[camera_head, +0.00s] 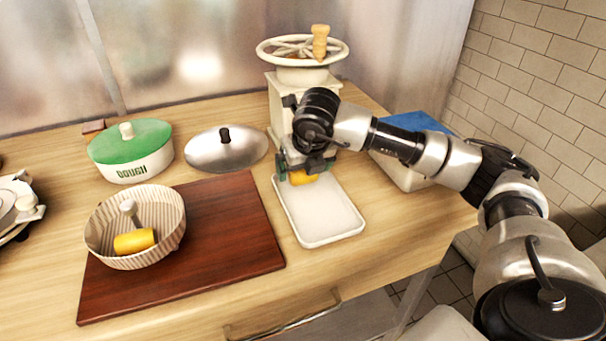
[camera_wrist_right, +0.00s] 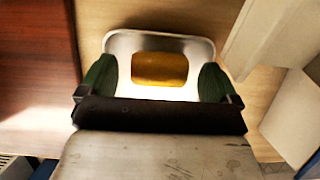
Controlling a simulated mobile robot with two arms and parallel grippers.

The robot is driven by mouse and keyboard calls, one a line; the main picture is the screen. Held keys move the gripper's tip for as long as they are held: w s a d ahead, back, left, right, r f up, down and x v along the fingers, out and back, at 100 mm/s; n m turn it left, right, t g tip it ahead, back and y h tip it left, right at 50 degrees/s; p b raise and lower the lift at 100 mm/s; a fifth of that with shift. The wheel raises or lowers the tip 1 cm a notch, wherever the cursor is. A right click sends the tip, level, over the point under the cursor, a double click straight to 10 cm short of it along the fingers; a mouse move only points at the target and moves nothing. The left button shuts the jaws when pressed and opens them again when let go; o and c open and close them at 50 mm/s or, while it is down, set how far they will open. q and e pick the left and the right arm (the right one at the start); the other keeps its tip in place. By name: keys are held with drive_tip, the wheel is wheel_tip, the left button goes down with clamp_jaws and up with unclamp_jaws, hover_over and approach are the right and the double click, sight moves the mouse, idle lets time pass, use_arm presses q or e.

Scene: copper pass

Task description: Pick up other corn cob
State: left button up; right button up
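One yellow corn cob (camera_head: 303,177) is at the far end of the white tray (camera_head: 318,238), below the grinder. My right gripper (camera_head: 306,168) is right over it and partly hides it in the head view. In the right wrist view the cob (camera_wrist_right: 160,68) lies crosswise between the two green fingers of my right gripper (camera_wrist_right: 160,80), with a gap on each side. The gripper is open. Another yellow corn cob (camera_head: 134,242) lies in the ribbed bowl (camera_head: 165,225) on the left. My left gripper is not in view.
The cream grinder (camera_head: 285,95) with its wheel stands behind my right gripper. A red-brown board (camera_head: 225,235) lies left of the tray, under the bowl. A metal lid (camera_head: 228,155) and green-lidded dough pot (camera_head: 132,160) stand behind. A blue-topped container (camera_head: 415,122) is right.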

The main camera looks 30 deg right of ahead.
drive_tip(key=c, duration=0.9)
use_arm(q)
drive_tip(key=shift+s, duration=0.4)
use_arm(e)
drive_tip(key=shift+c, duration=0.2)
